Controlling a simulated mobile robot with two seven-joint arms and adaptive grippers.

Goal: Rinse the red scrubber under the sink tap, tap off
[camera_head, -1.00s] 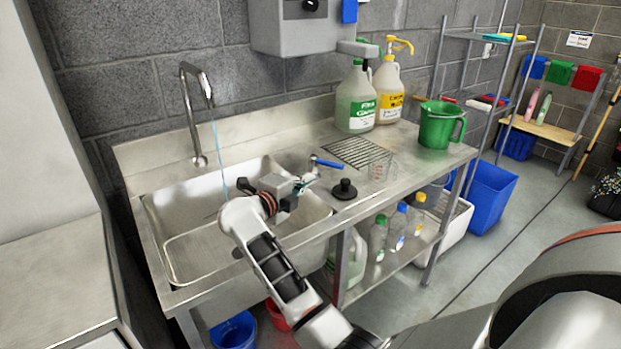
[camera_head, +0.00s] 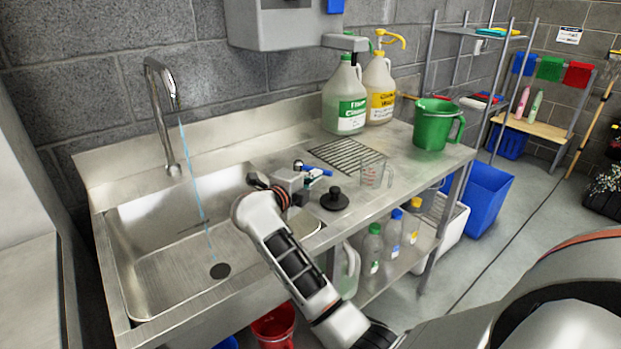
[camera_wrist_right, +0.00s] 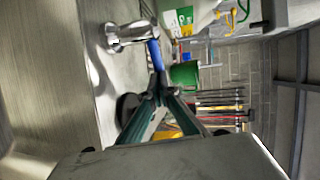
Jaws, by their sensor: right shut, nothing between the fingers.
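The chrome sink tap (camera_head: 165,118) stands behind the steel sink (camera_head: 150,280). A thin blue water stream (camera_head: 196,190) runs from it toward the drain. A chrome valve with a blue lever (camera_head: 318,172) sits on the counter right of the sink; the lever also shows in the right wrist view (camera_wrist_right: 155,54). My right gripper (camera_head: 312,182) is shut and empty beside the lever. In the right wrist view its fingertips (camera_wrist_right: 159,80) meet close to the lever's end; I cannot tell whether they touch. No red scrubber can be made out. My left gripper is not in view.
A black plunger-like stopper (camera_head: 334,199) and a clear measuring cup (camera_head: 373,173) stand right of the gripper. A green jug (camera_head: 436,125) and two pump bottles, green-labelled (camera_head: 344,100) and yellow-labelled (camera_head: 380,90), stand farther back. The sink basin looks empty.

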